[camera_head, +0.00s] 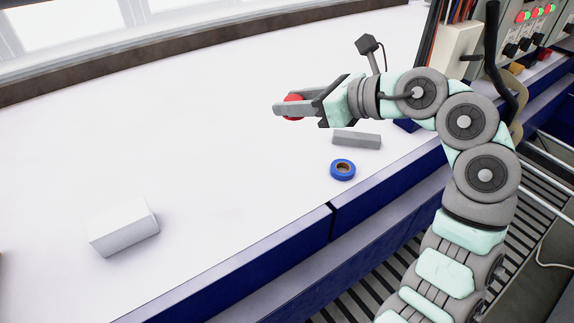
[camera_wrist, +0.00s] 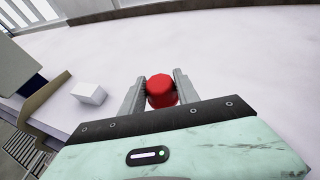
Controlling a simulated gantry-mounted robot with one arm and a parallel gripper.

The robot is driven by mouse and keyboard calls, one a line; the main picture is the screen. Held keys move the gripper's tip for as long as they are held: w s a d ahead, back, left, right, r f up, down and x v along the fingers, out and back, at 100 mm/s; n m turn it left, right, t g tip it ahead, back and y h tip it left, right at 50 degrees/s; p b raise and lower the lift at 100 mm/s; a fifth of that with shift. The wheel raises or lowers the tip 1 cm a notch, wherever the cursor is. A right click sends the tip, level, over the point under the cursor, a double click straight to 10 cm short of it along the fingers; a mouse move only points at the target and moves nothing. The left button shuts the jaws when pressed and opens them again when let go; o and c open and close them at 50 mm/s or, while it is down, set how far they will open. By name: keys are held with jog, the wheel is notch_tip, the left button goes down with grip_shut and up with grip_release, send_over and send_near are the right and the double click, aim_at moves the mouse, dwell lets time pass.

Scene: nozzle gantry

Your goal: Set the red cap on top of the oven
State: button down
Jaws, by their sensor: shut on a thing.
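The red cap (camera_head: 292,106) is held between the two fingers of my gripper (camera_head: 287,107), above the white table. In the wrist view the red cap (camera_wrist: 161,92) sits between the grey fingertips of my gripper (camera_wrist: 161,88), with a finger on each side. The fingers hide part of the cap in the head view. No oven can be made out for sure in either view.
A white box (camera_head: 123,228) stands at the table's front left; it also shows in the wrist view (camera_wrist: 89,93). A grey bar (camera_head: 356,140) and a blue tape roll (camera_head: 343,170) lie below my gripper. The white tabletop (camera_head: 180,130) is mostly clear. Equipment with lit buttons (camera_head: 530,28) stands at the right.

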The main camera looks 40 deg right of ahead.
aim_at(293, 183)
notch_tip(293, 183, down, 19)
jog(key=p, duration=0.3)
jog(key=shift+s+p, duration=0.1)
jog(key=shift+p, duration=0.25)
jog(key=shift+f+b, duration=0.35)
jog(key=shift+b, duration=0.05)
jog(key=c, duration=0.9)
grip_release()
jog(key=shift+r, duration=0.1)
jog(key=shift+r+p, duration=0.2)
jog(key=shift+p, duration=0.2)
jog(key=shift+s+d, duration=0.1)
jog(key=shift+s, duration=0.2)
jog(key=b+v, duration=0.3)
jog(key=v, duration=0.7)
jog(key=shift+d, duration=0.1)
jog(key=shift+s+d+r, duration=0.1)
jog(key=shift+s+r, duration=0.3)
jog(key=shift+s, duration=0.2)
